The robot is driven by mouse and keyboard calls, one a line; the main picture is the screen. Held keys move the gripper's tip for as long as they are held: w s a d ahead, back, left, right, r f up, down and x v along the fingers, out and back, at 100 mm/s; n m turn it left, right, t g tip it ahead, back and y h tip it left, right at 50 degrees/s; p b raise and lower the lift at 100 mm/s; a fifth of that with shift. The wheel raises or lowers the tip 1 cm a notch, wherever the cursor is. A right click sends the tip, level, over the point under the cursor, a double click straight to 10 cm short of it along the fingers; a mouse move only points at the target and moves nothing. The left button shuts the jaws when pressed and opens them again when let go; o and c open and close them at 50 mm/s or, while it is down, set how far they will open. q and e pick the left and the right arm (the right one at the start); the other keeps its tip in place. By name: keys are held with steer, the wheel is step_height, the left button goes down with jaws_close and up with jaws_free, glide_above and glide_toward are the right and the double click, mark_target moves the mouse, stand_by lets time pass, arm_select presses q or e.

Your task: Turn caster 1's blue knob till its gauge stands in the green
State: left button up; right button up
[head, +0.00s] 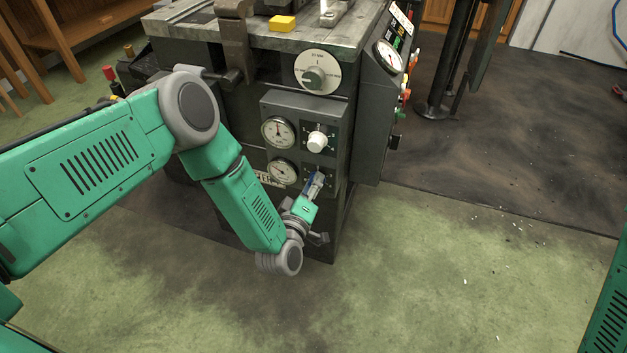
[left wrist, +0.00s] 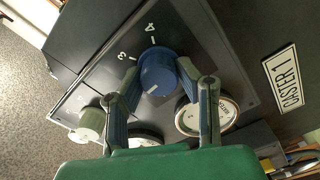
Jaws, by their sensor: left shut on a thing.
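The blue knob (left wrist: 157,72) sits on a dark panel in the left wrist view, with white marks and numerals beside it. My left gripper (left wrist: 160,84) is shut on it, one finger on each side. In the head view my left gripper (head: 313,187) reaches the lower right of the panel and mostly hides the knob. A white CASTER 1 plate (left wrist: 284,80) is at the right of the wrist view. The lower gauge (head: 283,172) is beside the gripper; its needle and coloured zone are too small to read. My right gripper is not in view.
Above are a white knob (head: 317,141) and an upper gauge (head: 278,133). A yellow block (head: 282,23) lies on top. The floor in front and to the right is mostly clear.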

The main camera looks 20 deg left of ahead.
arm_select(q)
steer(key=shift+s+d+f+m+p, duration=0.1)
steer(key=shift+s+f+m+p, duration=0.2)
steer(key=shift+m, duration=0.6)
steer(key=o, duration=1.1)
steer(key=shift+w+r, duration=0.1)
steer(key=shift+w, duration=0.1)
steer(key=shift+s, duration=0.1)
steer(key=s, duration=1.1)
steer(key=shift+s+a, duration=0.2)
steer(key=shift+s, duration=0.2)
